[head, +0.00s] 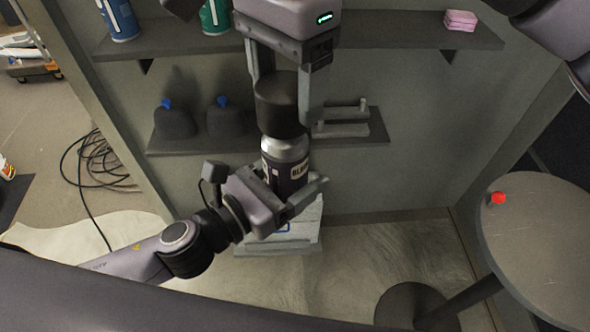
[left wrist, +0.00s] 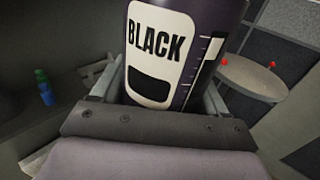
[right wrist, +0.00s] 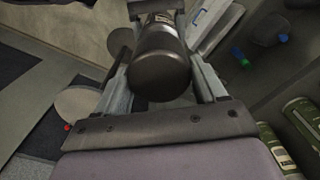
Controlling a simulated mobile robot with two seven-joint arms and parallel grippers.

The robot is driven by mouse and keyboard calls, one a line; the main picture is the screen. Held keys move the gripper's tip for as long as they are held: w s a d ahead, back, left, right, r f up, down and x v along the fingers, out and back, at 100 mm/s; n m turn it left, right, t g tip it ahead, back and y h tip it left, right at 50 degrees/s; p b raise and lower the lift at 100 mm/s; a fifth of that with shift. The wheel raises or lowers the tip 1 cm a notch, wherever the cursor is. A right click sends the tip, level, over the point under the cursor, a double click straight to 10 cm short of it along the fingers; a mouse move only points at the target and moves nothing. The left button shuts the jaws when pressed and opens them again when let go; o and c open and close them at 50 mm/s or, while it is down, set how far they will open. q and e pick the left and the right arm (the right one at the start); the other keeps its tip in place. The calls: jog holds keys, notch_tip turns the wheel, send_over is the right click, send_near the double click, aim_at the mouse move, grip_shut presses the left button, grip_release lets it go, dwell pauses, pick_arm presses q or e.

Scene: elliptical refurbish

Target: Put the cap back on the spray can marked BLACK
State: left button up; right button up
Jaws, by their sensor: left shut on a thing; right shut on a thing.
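The spray can marked BLACK (head: 287,168) is held upright in my left gripper (head: 292,192), which is shut around its body. Its BLACK label faces the left wrist camera (left wrist: 158,48). My right gripper (head: 283,100) comes down from above and is shut on the black cap (head: 280,105), with one finger on each side. The cap sits directly above the can, lined up with it, and the silver shoulder shows just below the cap's rim. I cannot tell whether the cap is seated or only close. The cap also fills the middle of the right wrist view (right wrist: 158,62).
An upper shelf (head: 400,36) holds a blue can (head: 119,18), a green can (head: 214,17) and pink sponges (head: 461,20).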

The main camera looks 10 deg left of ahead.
jog(key=shift+f, duration=0.25)
dwell(0.6)
jog(key=shift+f, duration=0.85)
jog(key=shift+f, duration=0.65)
jog(key=o, duration=1)
jog(key=shift+r, duration=0.15)
notch_tip(320, 180, up, 12)
jog(key=shift+f, duration=0.15)
